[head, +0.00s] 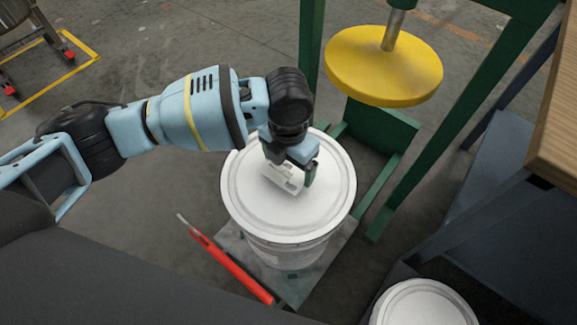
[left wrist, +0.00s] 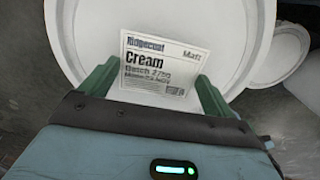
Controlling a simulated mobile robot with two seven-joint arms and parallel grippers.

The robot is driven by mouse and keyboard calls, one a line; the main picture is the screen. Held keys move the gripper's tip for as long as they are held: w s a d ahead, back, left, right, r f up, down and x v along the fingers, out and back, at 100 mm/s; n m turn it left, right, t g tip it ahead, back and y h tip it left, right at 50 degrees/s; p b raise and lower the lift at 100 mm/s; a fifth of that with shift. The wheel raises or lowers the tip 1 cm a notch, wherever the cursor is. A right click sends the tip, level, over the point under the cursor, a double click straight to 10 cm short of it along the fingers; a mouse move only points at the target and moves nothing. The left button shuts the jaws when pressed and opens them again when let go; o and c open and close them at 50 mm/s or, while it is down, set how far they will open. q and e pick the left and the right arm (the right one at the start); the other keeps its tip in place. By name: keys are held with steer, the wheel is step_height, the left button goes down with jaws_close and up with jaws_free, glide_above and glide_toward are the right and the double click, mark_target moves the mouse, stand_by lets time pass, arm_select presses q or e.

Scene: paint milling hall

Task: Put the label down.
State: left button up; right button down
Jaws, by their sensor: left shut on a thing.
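The label is a white card (head: 279,178) with dark print; in the left wrist view the label (left wrist: 148,68) reads "Ridgecoat", "Cream" and "Matt". My left gripper (head: 290,178) is over the lid of a white pail (head: 331,198), its green fingers at the label's two sides. The gripper also shows in the left wrist view (left wrist: 157,74), shut on the label, with the white lid (left wrist: 78,32) behind it. I cannot tell whether the label touches the lid. Part of the label is hidden by the gripper in the head view. My right gripper is not in view.
A yellow press disc (head: 383,66) hangs behind the pail on a green frame (head: 440,140). A red bar (head: 232,265) lies in front left of the pail. A second white pail (head: 424,305) stands at lower right, near a wooden-topped bench (head: 558,125).

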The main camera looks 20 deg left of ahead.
mark_target(288, 170)
arm_select(q)
steer(key=shift+f, duration=1.05)
steer(key=shift+r, duration=0.1)
steer(key=shift+f, duration=0.25)
steer(key=o, duration=0.7)
steer(key=shift+c, duration=0.2)
steer(key=shift+o, duration=0.2)
